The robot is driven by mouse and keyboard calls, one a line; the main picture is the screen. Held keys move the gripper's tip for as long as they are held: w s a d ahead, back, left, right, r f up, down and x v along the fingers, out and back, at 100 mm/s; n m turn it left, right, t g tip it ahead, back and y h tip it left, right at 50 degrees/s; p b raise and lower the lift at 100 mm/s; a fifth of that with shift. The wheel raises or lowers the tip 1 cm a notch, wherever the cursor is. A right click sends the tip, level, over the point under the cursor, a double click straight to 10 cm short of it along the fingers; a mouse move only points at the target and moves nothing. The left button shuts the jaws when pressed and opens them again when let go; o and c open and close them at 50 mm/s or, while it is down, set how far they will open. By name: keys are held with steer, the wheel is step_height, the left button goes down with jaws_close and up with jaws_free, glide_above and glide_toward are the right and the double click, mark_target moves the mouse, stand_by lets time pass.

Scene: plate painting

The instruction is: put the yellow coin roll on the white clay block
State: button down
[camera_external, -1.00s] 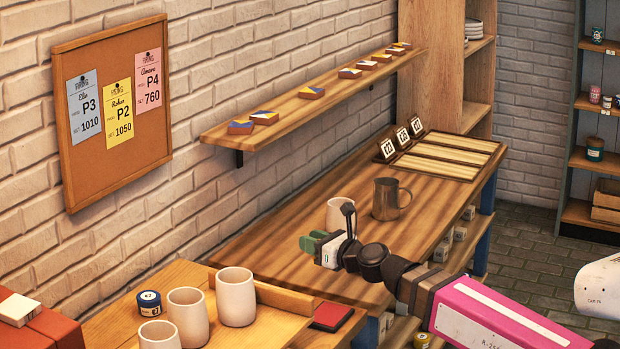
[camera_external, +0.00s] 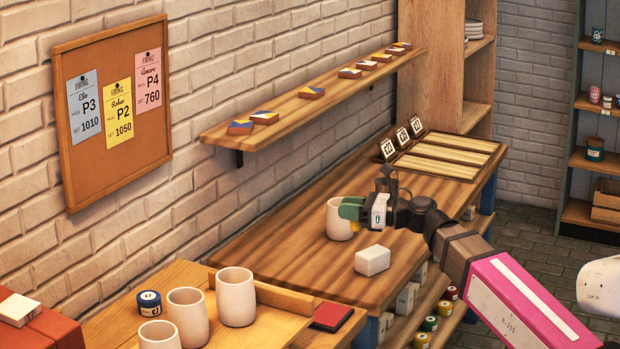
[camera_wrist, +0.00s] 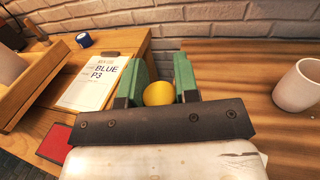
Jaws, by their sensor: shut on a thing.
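My gripper (camera_external: 350,210) has green fingers and is over the wooden workbench. It is shut on the yellow coin roll (camera_external: 356,227), which shows just below the fingers. In the wrist view the round yellow end of the coin roll (camera_wrist: 158,93) sits between the two green fingers of my gripper (camera_wrist: 160,80). The white clay block (camera_external: 372,261) lies on the bench, nearer the camera and a little right of the fingers in the picture. The roll is apart from the block. I cannot make out the block in the wrist view.
A white mug (camera_external: 336,222) stands beside or behind the fingers; it also shows at right in the wrist view (camera_wrist: 298,88). White cups (camera_external: 236,298) stand on the nearer table. The bench left of the block is clear.

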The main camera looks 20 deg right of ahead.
steer(key=w+d+f, duration=0.4)
steer(key=w+d, duration=0.1)
steer(key=w+d+f, duration=0.2)
steer(key=shift+w+d+f, duration=0.25)
steer(key=shift+d, duration=0.1)
steer(key=shift+f, duration=2)
steer(key=shift+f, duration=0.15)
steer(key=c, duration=0.9)
jaws_free()
steer(key=shift+o, duration=0.2)
steer(key=v, duration=1.2)
